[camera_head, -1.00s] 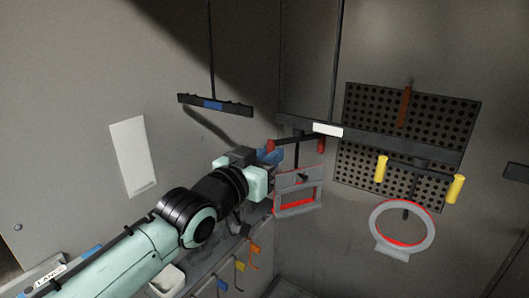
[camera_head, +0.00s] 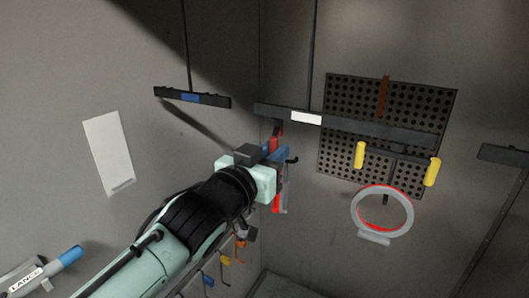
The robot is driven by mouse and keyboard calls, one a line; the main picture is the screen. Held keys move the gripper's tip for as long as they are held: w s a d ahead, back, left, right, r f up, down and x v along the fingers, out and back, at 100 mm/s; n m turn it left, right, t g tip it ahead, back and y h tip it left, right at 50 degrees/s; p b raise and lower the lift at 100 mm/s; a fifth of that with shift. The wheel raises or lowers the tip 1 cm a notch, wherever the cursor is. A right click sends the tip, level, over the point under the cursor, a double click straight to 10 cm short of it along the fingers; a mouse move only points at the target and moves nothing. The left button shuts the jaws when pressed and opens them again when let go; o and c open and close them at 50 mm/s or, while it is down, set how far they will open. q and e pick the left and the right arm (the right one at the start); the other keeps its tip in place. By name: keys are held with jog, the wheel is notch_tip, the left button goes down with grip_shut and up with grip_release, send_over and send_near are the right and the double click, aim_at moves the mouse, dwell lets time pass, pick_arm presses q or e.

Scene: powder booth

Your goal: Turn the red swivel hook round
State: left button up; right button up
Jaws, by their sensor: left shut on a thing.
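The red swivel hook (camera_head: 277,131) hangs under the dark overhead bar. Its crossbar is seen nearly end-on, with one red end showing above my gripper. The grey and red frame part (camera_head: 276,202) hangs below it and shows nearly edge-on. My left gripper (camera_head: 281,162), mint green with blue fingertips, is shut on the red swivel hook; the fingers hide the exact grip and most of the crossbar. My right gripper is not in view.
A dark bar with a white label (camera_head: 306,118) runs overhead. A yellow-ended hook (camera_head: 360,155) holds a grey and red ring (camera_head: 382,213) to the right, before a perforated panel (camera_head: 340,95). A blue-marked bar (camera_head: 190,97) hangs at left. Small coloured hooks line a rail below.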

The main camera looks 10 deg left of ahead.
pick_arm(q)
jog(key=shift+w+d+p, duration=0.25)
jog(key=shift+w+d, duration=0.15)
jog(key=shift+d, duration=0.3)
jog(key=shift+w+d+p, duration=0.2)
jog(key=shift+w+d, duration=0.15)
jog(key=shift+d, duration=0.4)
jog(key=shift+w+d+p, duration=0.25)
jog(key=shift+w+d, duration=0.15)
jog(key=shift+d, duration=0.3)
jog(key=shift+d+x, duration=0.2)
jog(key=shift+x, duration=0.8)
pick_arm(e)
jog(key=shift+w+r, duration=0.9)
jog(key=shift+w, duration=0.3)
pick_arm(q)
jog(key=o, duration=0.6)
jog(key=shift+s, duration=0.1)
jog(key=b+v, duration=0.9)
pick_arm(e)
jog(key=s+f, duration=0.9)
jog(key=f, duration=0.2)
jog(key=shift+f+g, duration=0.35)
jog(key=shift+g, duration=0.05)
